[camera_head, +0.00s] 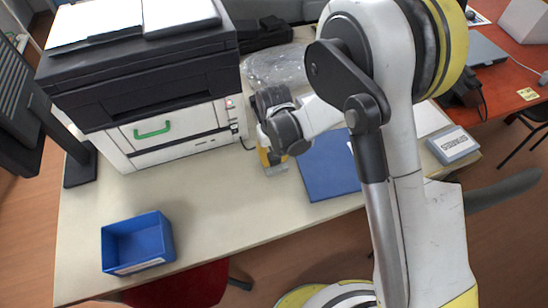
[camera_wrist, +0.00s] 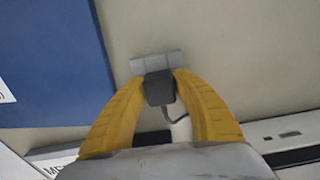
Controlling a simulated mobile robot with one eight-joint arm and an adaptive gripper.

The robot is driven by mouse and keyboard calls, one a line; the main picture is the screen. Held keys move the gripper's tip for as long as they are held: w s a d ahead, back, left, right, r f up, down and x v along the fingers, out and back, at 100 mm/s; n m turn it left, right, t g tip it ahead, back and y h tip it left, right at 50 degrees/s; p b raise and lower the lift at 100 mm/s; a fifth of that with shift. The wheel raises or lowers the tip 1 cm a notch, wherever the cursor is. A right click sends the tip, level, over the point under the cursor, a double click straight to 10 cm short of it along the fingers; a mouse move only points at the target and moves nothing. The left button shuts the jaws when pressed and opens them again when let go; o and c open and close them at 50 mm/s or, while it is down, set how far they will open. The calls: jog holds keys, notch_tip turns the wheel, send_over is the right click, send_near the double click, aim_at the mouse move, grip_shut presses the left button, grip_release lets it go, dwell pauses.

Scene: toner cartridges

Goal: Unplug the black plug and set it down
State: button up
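The black plug (camera_wrist: 158,88) shows in the wrist view between the two yellow fingers of my gripper (camera_wrist: 159,80). The fingertips press against both its sides.
The printer (camera_head: 150,90) stands on the desk (camera_head: 215,205) to the left of my gripper. A blue folder (camera_head: 328,170) lies close on the right. A blue open bin (camera_head: 138,243) stands at the front left. The desk between bin and gripper is clear.

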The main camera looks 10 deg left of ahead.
jog(key=c, duration=0.3)
jog(key=shift+o, duration=1.4)
jog(key=shift+c, duration=1.3)
jog(key=shift+r, duration=0.15)
grip_shut()
jog(key=shift+r, duration=0.4)
jog(key=shift+r+p, duration=0.85)
jog(key=shift+r, duration=0.35)
jog(key=shift+r+p, duration=1)
jog(key=shift+r, duration=1)
